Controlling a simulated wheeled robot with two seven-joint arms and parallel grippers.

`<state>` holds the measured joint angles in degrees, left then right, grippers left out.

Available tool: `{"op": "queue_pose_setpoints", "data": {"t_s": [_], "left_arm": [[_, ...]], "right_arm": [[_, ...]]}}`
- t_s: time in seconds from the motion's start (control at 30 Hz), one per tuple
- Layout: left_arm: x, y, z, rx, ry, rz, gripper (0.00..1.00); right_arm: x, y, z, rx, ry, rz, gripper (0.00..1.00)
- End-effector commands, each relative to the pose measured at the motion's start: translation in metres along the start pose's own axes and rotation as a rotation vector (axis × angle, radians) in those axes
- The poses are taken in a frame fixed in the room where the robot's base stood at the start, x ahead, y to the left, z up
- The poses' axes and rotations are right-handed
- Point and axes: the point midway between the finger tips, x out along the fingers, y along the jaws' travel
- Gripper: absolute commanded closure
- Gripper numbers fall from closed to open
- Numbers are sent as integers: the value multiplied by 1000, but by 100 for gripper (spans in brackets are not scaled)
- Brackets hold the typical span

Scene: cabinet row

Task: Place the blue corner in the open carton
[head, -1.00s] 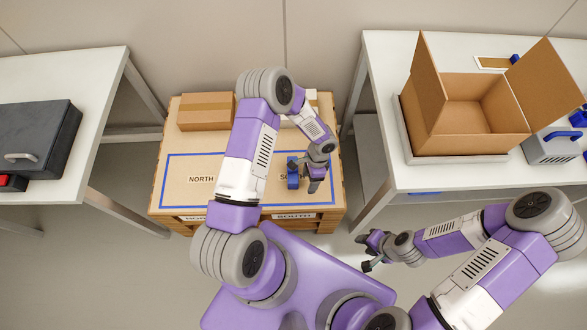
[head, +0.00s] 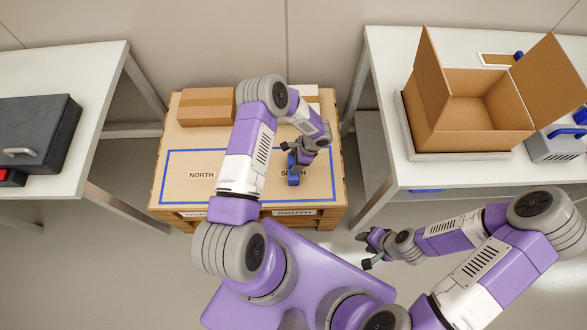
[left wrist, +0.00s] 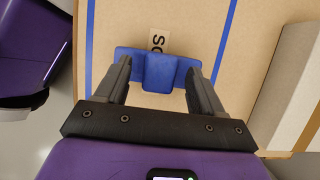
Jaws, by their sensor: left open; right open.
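The blue corner (head: 294,176) lies on the south half of the pallet top, beside the SOUTH label. In the left wrist view the blue corner (left wrist: 160,72) sits between the two fingers of my left gripper (left wrist: 165,80), which is open around it; I cannot tell whether the fingers touch it. In the head view my left gripper (head: 296,158) partly covers the corner. The open carton (head: 470,110) stands with flaps raised on the right table. My right gripper (head: 372,248) is open and empty, low in front of the right table.
The pallet (head: 240,170) also bears a closed brown box (head: 206,106) and a pale box (head: 304,94) at its back. A dark case (head: 38,135) is on the left table. A grey device with a blue handle (head: 556,145) stands right of the carton.

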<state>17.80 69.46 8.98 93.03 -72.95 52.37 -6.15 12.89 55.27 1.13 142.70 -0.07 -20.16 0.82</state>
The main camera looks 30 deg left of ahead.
Motion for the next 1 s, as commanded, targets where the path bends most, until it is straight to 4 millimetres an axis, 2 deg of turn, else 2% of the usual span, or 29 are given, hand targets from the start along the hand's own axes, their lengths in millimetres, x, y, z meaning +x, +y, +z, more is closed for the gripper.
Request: {"op": "queue_pose_setpoints", "data": {"t_s": [0.13,0.57,0.87,1.0], "left_arm": [[-1,0,0,0,0,0,33],[-1,0,0,0,0,0,99],[-3,0,1,-1,0,0,100],[-21,-1,8,-1,0,-4,100]], "right_arm": [[0,0,0,0,0,0,57],[0,0,0,0,0,0,57],[-1,-1,0,0,0,0,57],[-7,-3,0,0,0,0,57]]}}
